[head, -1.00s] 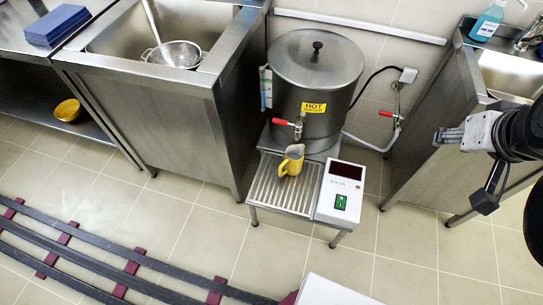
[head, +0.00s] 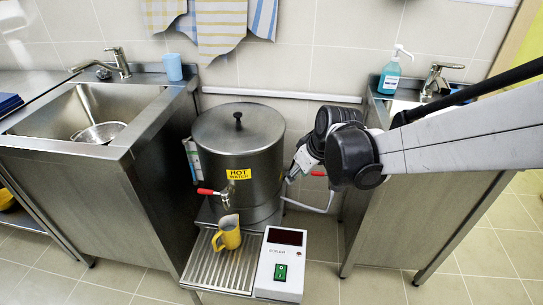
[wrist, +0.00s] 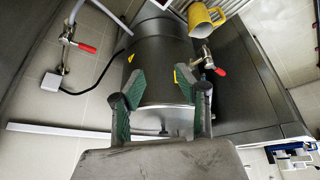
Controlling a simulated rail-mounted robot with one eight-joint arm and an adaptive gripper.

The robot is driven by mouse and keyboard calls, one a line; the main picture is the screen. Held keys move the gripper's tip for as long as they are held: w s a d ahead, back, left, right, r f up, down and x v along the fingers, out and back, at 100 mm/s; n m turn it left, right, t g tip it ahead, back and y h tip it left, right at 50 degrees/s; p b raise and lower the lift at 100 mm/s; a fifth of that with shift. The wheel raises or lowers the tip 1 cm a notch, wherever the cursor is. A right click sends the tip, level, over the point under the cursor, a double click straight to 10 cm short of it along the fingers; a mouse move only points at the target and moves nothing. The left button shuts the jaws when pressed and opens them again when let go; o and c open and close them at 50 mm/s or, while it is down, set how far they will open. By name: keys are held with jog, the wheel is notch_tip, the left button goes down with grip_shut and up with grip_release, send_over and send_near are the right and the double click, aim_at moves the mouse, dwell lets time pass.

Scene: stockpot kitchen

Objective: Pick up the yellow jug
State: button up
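The yellow jug (head: 231,236) stands upright on a slatted metal drip tray (head: 205,274), below the red-handled tap (head: 225,192) of a steel hot-water pot (head: 252,150). Its handle points left in the head view. The jug also shows at the top edge of the wrist view (wrist: 198,20), partly cut off. My gripper (head: 298,165) is at the right side of the pot, above and to the right of the jug, apart from it. In the wrist view its two green-padded fingers (wrist: 160,104) are spread with nothing held between them; the pot is behind them.
A white control box (head: 281,264) with a green switch sits right of the tray. A sink cabinet (head: 100,180) stands left, another (head: 420,220) right. A second red-handled valve (wrist: 84,47) is near the wall. The floor in front is clear.

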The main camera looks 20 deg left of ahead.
jog(key=a+f+n+g+b, duration=0.2)
jog(key=a+f+n+b, duration=0.15)
jog(key=a+f, duration=1.15)
jog(key=n+g, duration=0.1)
jog(key=n, duration=0.2)
send_near(224, 237)
jog(key=shift+y, duration=0.4)
jog(key=b+x, duration=0.1)
jog(key=x, duration=0.1)
jog(key=d+b+x, duration=0.1)
jog(key=b+x, duration=0.1)
jog(key=x, duration=0.1)
jog(key=shift+w+f, duration=0.2)
jog(key=shift+f, duration=0.05)
jog(key=shift+b+x, duration=1.45)
jog(key=shift+x, duration=1.65)
jog(key=shift+w+a, duration=0.1)
jog(key=shift+r, duration=0.1)
grip_shut()
